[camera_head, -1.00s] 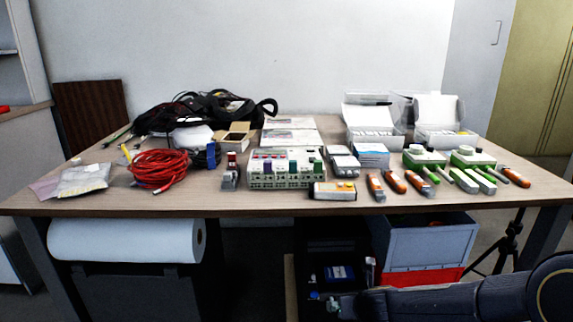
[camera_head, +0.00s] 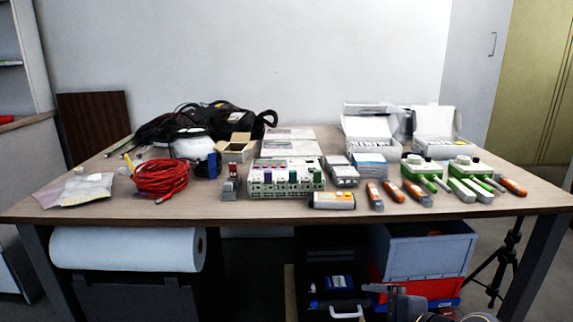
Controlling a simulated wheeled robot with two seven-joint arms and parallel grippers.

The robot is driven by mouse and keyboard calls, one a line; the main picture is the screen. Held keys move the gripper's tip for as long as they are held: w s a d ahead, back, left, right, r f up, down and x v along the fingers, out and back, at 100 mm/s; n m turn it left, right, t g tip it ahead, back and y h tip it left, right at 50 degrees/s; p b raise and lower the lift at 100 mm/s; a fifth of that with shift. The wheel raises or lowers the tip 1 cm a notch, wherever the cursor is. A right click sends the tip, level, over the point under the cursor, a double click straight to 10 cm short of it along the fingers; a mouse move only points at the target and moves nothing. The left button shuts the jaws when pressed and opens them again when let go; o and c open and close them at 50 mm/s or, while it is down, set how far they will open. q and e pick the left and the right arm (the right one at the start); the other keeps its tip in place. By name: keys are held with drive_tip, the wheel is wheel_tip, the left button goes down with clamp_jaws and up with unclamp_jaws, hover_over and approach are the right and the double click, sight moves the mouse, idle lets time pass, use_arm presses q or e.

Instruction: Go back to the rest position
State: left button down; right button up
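My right gripper (camera_head: 384,290) shows as a dark shape at the bottom edge, right of the middle. It is below the front edge of the table, in front of the crates. Most of my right arm is out of the picture, and I cannot tell whether the fingers are open or shut. My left arm and gripper are not in view. The table (camera_head: 240,213) stands ahead of me with its items laid out on top. Neither gripper is seen touching any of them.
Below are a paper roll (camera_head: 128,249), a grey crate (camera_head: 424,252) and a tripod (camera_head: 506,262).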

drive_tip(key=s+d+f+n+g+h, duration=0.1)
drive_tip(key=s+d+f+n+g, duration=0.1)
drive_tip(key=s+n, duration=0.6)
drive_tip(key=s+d+f+n+g+h, duration=0.1)
drive_tip(key=s+d+f+n, duration=0.15)
drive_tip(key=s+n, duration=0.55)
wheel_tip(320, 180, up, 38)
drive_tip(key=s+p, duration=0.2)
drive_tip(key=p, duration=3.5)
drive_tip(key=shift+d+m+g, duration=0.15)
drive_tip(key=shift+m+g, duration=0.15)
drive_tip(key=shift+m, duration=0.1)
drive_tip(key=shift+f, duration=0.1)
